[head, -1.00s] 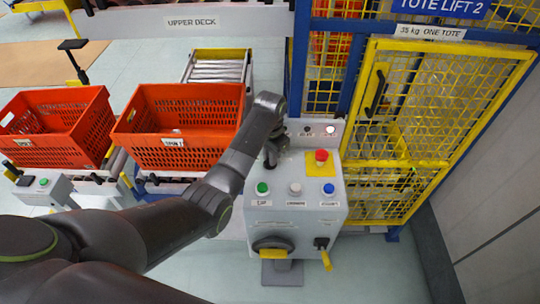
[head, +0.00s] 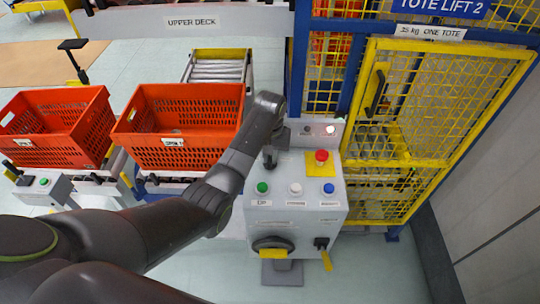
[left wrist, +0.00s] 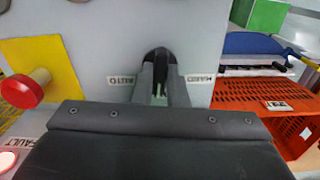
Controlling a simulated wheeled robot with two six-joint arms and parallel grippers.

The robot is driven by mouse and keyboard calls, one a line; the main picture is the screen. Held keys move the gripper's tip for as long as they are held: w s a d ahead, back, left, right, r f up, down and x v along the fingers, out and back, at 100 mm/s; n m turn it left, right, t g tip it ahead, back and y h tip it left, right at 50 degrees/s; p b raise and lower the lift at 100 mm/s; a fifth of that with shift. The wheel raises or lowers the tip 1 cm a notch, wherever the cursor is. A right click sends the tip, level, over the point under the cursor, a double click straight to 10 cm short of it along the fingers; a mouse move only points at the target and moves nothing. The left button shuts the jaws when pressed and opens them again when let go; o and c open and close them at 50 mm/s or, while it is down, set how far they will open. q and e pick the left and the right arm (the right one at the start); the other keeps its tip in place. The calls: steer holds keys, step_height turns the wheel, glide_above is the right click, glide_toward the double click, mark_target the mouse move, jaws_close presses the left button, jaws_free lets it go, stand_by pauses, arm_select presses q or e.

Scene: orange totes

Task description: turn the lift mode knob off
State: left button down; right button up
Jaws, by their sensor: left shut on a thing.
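The lift mode knob is a black round knob (left wrist: 157,55) on the grey control box (left wrist: 115,30), between two small labels in the left wrist view. My left gripper (left wrist: 158,92) is shut on it, with one finger on each side. In the head view my left gripper (head: 269,162) reaches down to the box's upper left corner and hides most of the knob. The label writing is too blurred and tilted to read surely. My right gripper is not in view.
The box top carries a red button on yellow (head: 321,156) and green, white and blue buttons in front. A yellow rotary handle (head: 272,253) is on its front. Orange totes (head: 180,125) stand left; the yellow mesh cage (head: 440,120) is right.

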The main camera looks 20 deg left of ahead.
arm_select(q)
steer(key=shift+n, duration=0.7)
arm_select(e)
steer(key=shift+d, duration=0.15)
arm_select(q)
steer(key=shift+w, duration=0.1)
steer(key=c, duration=1.4)
jaws_free()
steer(key=shift+c, duration=0.2)
